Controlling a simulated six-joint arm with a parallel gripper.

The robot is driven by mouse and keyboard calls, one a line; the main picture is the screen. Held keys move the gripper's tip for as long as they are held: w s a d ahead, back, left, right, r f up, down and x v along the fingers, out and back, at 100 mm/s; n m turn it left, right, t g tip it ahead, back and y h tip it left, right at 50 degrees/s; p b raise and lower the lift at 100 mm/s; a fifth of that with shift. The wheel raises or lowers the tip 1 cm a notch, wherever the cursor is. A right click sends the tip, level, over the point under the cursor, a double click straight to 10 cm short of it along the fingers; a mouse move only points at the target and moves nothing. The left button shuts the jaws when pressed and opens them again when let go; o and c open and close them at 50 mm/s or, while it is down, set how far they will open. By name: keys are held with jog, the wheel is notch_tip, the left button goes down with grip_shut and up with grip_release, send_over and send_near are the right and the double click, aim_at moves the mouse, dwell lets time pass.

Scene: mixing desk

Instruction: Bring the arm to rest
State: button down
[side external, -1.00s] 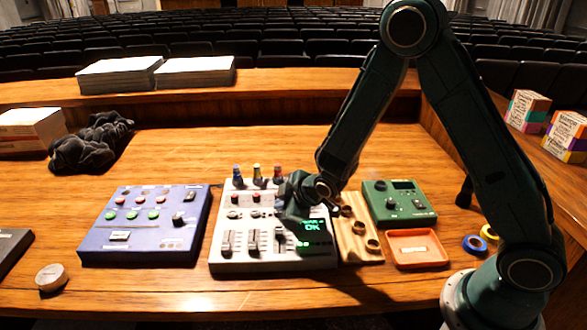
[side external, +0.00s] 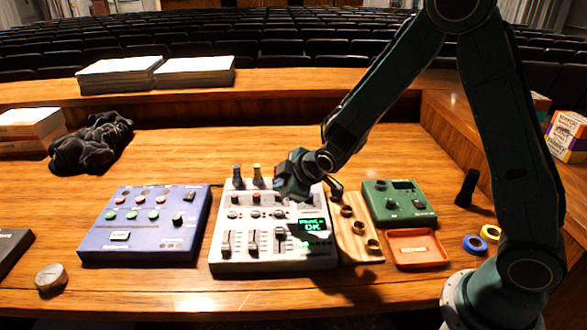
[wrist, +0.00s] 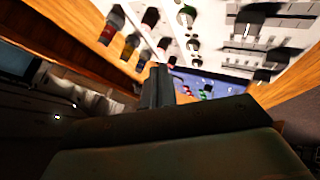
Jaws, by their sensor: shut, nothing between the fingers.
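My gripper (side external: 283,187) is over the upper right part of the white mixer (side external: 232,262) in the side external view. It hides one of the coloured plugs at the mixer's back edge. In the wrist view my gripper (wrist: 160,72) shows as dark, closed fingers with nothing between them, and the white mixer (wrist: 208,42) lies beyond at the top. The mixer's small screen (side external: 312,225) is lit green and reads "OK" on its lower line. Two plugs, one blue (side external: 237,175) and one yellow (side external: 257,174), stand upright at its back edge.
A blue panel (side external: 150,245) stands left of the mixer. A wooden block with holes (side external: 352,252), a green box (side external: 398,208) and an orange tray (side external: 417,262) stand to the right. Black crumpled cloth (side external: 92,145) lies back left. The desk's middle back is clear.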

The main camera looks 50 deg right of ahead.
dwell(0.3)
jog(key=s+d+r+m+g, duration=0.2)
jog(key=s+r+m, duration=0.3)
jog(key=s+r, duration=0.75)
jog(key=s+r+m, duration=0.1)
jog(key=s+r, duration=0.1)
jog(key=s, duration=0.7)
jog(key=s+r+m+g, duration=0.1)
jog(key=s+r+m, duration=0.1)
jog(key=s, duration=0.7)
jog(key=shift+s+d+r+g, duration=0.2)
jog(key=shift+r+g, duration=0.1)
jog(key=shift+r, duration=0.4)
jog(key=shift+w, duration=0.1)
